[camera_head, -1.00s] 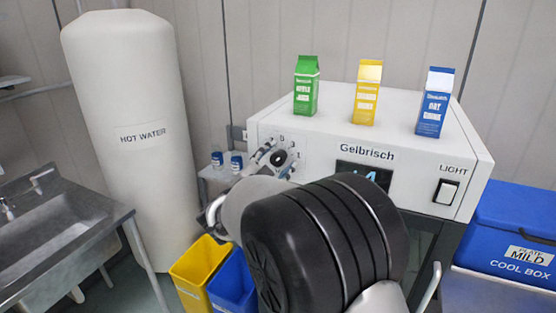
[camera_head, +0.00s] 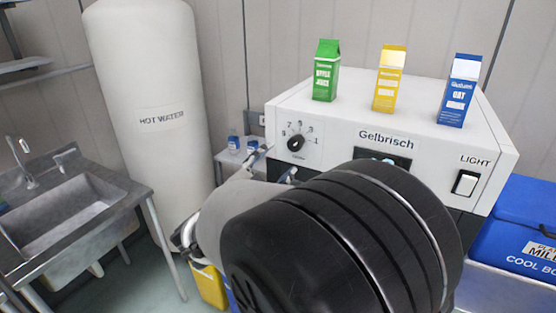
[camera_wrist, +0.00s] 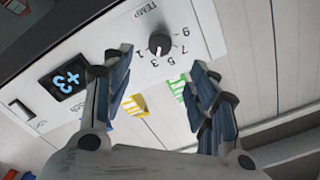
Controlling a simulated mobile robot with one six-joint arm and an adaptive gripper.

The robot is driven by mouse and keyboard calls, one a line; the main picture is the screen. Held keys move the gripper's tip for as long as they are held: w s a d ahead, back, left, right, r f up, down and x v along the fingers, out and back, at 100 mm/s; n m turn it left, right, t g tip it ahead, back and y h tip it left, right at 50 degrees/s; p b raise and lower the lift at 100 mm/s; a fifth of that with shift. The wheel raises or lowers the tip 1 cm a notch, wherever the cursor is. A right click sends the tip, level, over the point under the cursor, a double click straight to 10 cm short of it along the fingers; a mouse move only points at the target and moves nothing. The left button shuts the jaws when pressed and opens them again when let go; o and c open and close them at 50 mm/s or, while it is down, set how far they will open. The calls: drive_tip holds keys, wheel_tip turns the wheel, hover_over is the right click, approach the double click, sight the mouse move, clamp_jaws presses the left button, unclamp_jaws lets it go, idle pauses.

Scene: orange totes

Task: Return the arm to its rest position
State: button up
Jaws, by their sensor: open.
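My gripper (camera_wrist: 161,60) is open and empty in the wrist view, with its two fingers spread apart. The black temperature knob (camera_wrist: 159,42) shows beyond and between the fingertips, apart from them. In the head view my gripper (camera_head: 268,165) is partly hidden behind my own arm, below and left of the knob (camera_head: 296,143). The knob sits on the front of the white Gelbrisch machine (camera_head: 340,118).
Green (camera_head: 326,72), yellow (camera_head: 389,80) and blue (camera_head: 459,92) cartons stand on the machine. A hot water tank (camera_head: 150,110) and steel sink (camera_head: 70,215) are left. A blue cool box (camera_head: 515,225) is right. A yellow bin (camera_head: 208,285) is below my arm.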

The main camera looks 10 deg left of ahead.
drive_tip(key=s+d+r+n+g+y, duration=0.3)
drive_tip(key=s+d+r+n+y, duration=0.15)
drive_tip(key=n+y, duration=0.45)
drive_tip(key=s+d+f+n+g+h, duration=0.1)
drive_tip(key=s+d+f+g, duration=0.2)
drive_tip(key=s+d, duration=0.3)
drive_tip(key=s+d+f+n+g+h, duration=0.1)
drive_tip(key=s+d+f+g, duration=0.2)
drive_tip(key=s, duration=1)
drive_tip(key=s+d+f+n+g, duration=0.1)
drive_tip(key=s+d+f+g, duration=0.2)
drive_tip(key=s+d+f, duration=0.3)
drive_tip(key=s+d, duration=0.4)
drive_tip(key=shift+h, duration=0.4)
